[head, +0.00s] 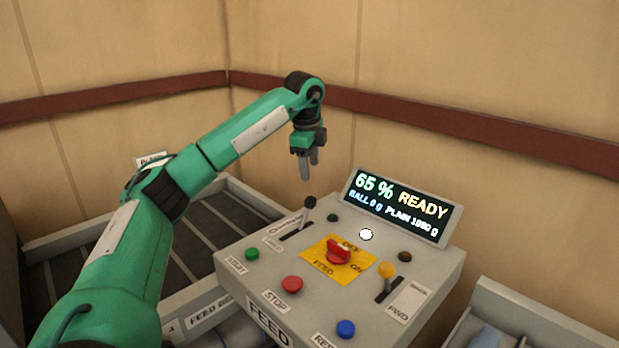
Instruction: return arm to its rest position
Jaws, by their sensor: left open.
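My left arm comes in from the left, and its left gripper (309,165) hangs with fingers pointing down. The gripper is open and empty, above and behind the black-knobbed lever (309,203) on the control console (225,262). It appears apart from the lever and the console. My right gripper is not in view.
The console carries a display (402,206) reading "65 % READY", a red rotary switch (339,251) on a yellow plate, a yellow-knobbed lever (386,271) and several buttons. A slatted feed bed (205,240) lies left, partly behind my arm. A grey bin (540,318) stands at right. Walls close the back.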

